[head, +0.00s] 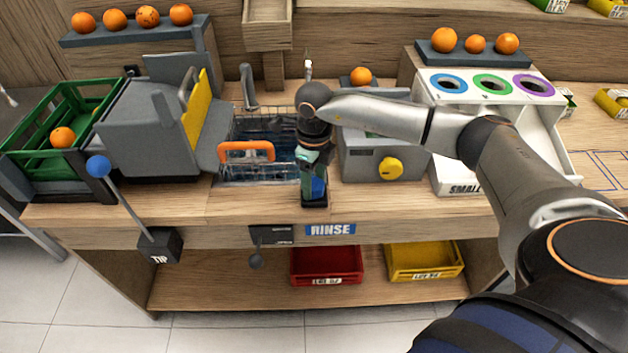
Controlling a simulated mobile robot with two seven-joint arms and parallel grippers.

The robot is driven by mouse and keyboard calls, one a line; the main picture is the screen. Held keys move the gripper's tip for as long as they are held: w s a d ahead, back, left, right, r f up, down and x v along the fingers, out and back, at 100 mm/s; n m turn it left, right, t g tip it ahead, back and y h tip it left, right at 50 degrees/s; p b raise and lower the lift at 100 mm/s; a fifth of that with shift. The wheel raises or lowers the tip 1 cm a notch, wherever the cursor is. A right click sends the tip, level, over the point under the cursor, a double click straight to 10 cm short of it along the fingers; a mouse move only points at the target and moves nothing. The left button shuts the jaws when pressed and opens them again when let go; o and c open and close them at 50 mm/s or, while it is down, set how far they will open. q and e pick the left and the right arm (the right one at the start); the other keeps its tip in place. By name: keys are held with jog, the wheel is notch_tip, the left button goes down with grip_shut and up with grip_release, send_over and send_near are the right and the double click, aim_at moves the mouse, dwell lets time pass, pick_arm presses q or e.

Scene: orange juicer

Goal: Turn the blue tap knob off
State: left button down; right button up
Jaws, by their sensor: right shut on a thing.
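The blue tap knob (319,188) shows as a small blue patch at the front edge of the sink, above the RINSE label. My right gripper (314,199) points down over it from above and is shut on it. The gripper and wrist hide most of the knob, so its turn angle cannot be told. The grey tap spout (248,86) stands at the back left of the sink (240,175); whether water runs is unclear. My left gripper is not in view.
A basket with an orange handle (246,152) sits in the sink. A grey box with a yellow knob (390,169) stands just right of my gripper. A TIP lever with a blue ball (98,166) is at left. Red (326,264) and yellow (424,260) bins sit below.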

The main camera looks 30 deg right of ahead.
aim_at(314, 183)
jog(key=shift+m, duration=1.5)
jog(key=o, duration=1.4)
jog(key=shift+c, duration=0.2)
jog(key=shift+r, duration=0.1)
notch_tip(314, 183, up, 12)
jog(key=b, duration=0.1)
jog(key=shift+r, duration=0.2)
